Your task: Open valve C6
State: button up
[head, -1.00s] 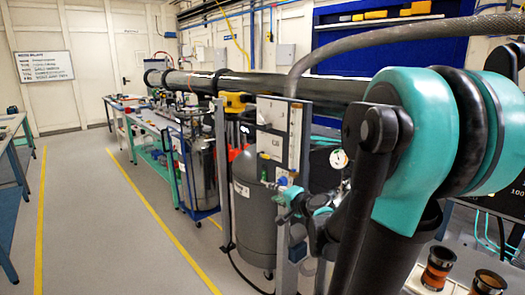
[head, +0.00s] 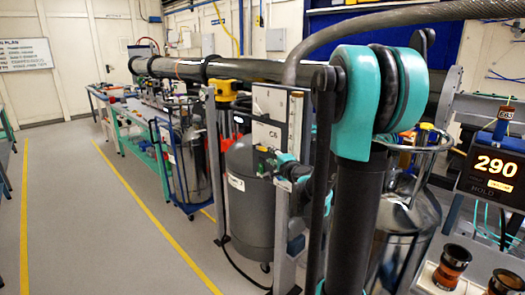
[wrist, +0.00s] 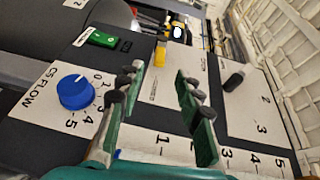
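In the wrist view a white plate (wrist: 186,88) with a small yellow handle (wrist: 161,53) lies ahead, between and beyond the fingertips. Its small print is unreadable, so I cannot tell for sure that this is valve C6. My gripper (wrist: 162,80) is open and empty, its two green fingers apart and short of the plate. In the head view my gripper (head: 270,158) is small, in front of the panel's lower part.
A blue knob (wrist: 75,91) on a flow scale sits left of the fingers, and a black handle (wrist: 233,81) on another plate sits right. A grey tank (head: 247,185) stands below the panel. A display (head: 493,165) reads 290. The aisle floor (head: 75,215) is clear.

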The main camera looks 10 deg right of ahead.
aim_at(263, 150)
jog(key=x, duration=0.9)
jog(key=shift+w+a, duration=0.1)
jog(key=shift+w, duration=0.15)
grip_shut()
